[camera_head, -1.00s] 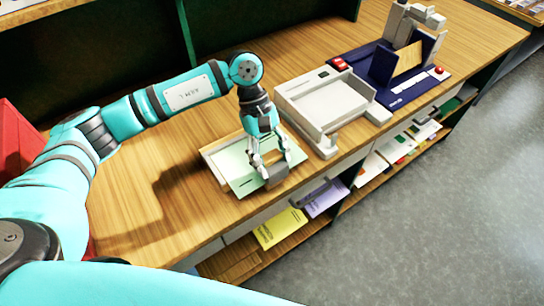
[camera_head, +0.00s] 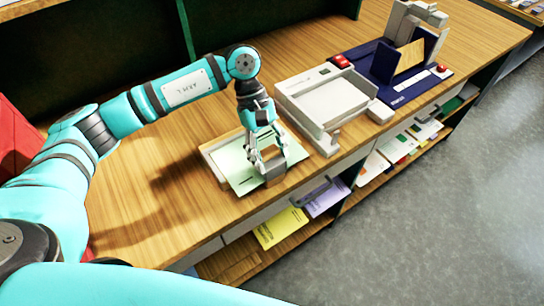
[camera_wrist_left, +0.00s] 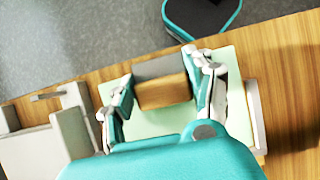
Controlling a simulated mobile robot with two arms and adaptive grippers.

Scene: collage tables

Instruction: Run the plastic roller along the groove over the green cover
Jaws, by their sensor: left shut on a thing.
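A pale green cover (camera_head: 243,168) lies on a low, light-coloured base (camera_head: 213,155) on the wooden table. A thin dark line shows on the cover; I cannot make out the groove clearly. My left gripper (camera_head: 268,160) reaches down over the cover's right part. It is shut on a blocky piece, apparently the plastic roller (camera_head: 274,176), at the cover's front right edge. In the left wrist view the roller (camera_wrist_left: 163,92) has a brown face and a grey side, between both fingers, with the green cover (camera_wrist_left: 236,105) around it. Its underside is hidden. My right gripper is out of view.
A white tray-like machine (camera_head: 325,105) stands just right of the cover. A dark blue device (camera_head: 385,68) is further right. Below the table's front edge, a shelf holds yellow (camera_head: 279,228) and lilac booklets. The table left of the cover is clear.

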